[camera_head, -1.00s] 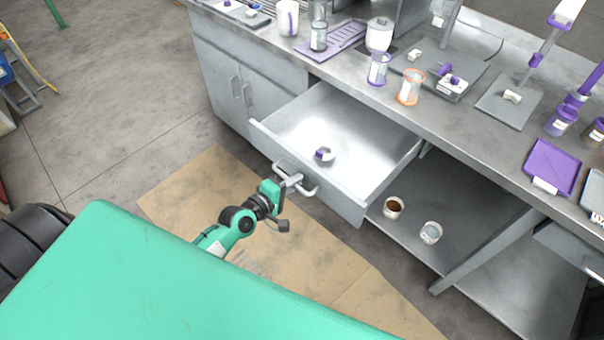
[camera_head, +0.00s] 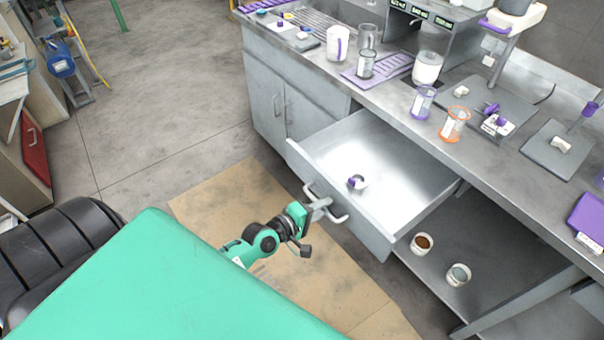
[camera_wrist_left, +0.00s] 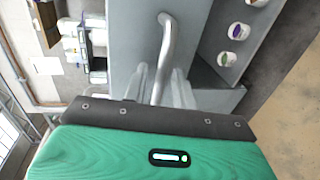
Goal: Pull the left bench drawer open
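The left bench drawer (camera_head: 370,222) is a grey metal drawer standing well out from the bench. Its inside shows, with a small white and purple item (camera_head: 357,182) on its floor. The bar handle (camera_head: 340,218) is on the drawer front. My left gripper (camera_head: 322,204) is at the handle. In the left wrist view the handle (camera_wrist_left: 168,40) runs down between the two blurred fingers (camera_wrist_left: 162,88), which look closed around it. The exact contact is hard to see. My right gripper is in neither view.
The bench top (camera_head: 400,118) holds cups, trays and a purple rack (camera_head: 378,70). Two small cups (camera_head: 422,243) (camera_head: 458,274) stand on the open shelf right of the drawer. A cardboard sheet (camera_head: 225,200) covers the floor in front. Closed cupboard doors (camera_head: 285,105) are left.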

